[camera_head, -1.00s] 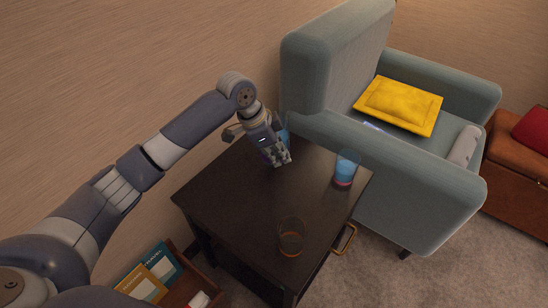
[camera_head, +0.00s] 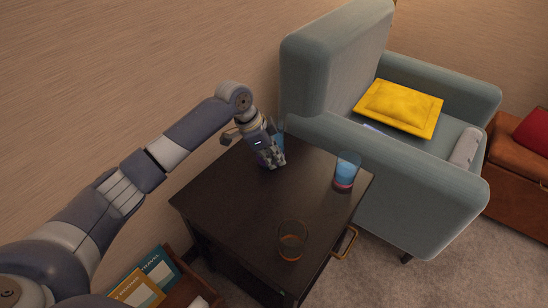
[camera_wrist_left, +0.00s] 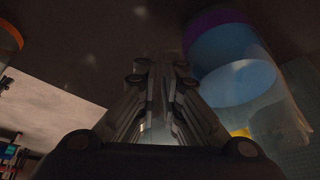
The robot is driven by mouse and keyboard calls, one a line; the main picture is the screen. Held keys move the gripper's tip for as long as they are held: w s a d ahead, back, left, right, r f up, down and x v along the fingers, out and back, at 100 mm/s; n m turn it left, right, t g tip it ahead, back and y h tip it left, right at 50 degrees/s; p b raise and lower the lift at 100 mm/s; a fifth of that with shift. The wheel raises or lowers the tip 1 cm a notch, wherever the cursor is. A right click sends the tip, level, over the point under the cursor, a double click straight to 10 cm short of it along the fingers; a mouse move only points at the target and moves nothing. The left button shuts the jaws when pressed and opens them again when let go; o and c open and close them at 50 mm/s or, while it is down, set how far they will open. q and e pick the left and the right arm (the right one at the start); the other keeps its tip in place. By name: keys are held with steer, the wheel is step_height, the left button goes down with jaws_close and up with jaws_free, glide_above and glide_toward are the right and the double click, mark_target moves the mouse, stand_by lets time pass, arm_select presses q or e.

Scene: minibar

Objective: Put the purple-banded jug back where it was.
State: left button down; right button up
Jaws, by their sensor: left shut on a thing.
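The purple-banded jug (camera_head: 279,136) is at the back corner of the dark table, mostly hidden behind my left gripper (camera_head: 271,160). In the left wrist view the clear jug (camera_wrist_left: 235,80) shows large at the right, with blue contents and a purple band at its far end. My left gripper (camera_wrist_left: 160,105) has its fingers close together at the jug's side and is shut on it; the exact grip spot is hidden. I cannot tell whether the jug's base touches the table. My right gripper is not in view.
The dark table (camera_head: 230,205) also bears a red-banded glass with blue contents (camera_head: 346,172) at the right and an orange-banded glass (camera_head: 291,242) at the front. The table's middle is clear. A grey-blue armchair (camera_head: 420,185) stands close to its right side.

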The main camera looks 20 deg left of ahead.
arm_select(q)
steer(key=shift+w+r, duration=0.1)
steer(key=c, duration=2.1)
jaws_free()
steer(key=shift+f, duration=0.2)
steer(key=shift+c, duration=0.2)
steer(key=o, duration=0.4)
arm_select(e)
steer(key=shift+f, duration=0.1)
arm_select(q)
steer(key=shift+r, duration=0.1)
steer(key=shift+r, duration=0.25)
steer(key=p+v, duration=0.2)
steer(key=v, duration=0.9)
steer(key=shift+s+a+r, duration=0.1)
steer(key=shift+s+r, duration=0.15)
steer(key=shift+r, duration=0.05)
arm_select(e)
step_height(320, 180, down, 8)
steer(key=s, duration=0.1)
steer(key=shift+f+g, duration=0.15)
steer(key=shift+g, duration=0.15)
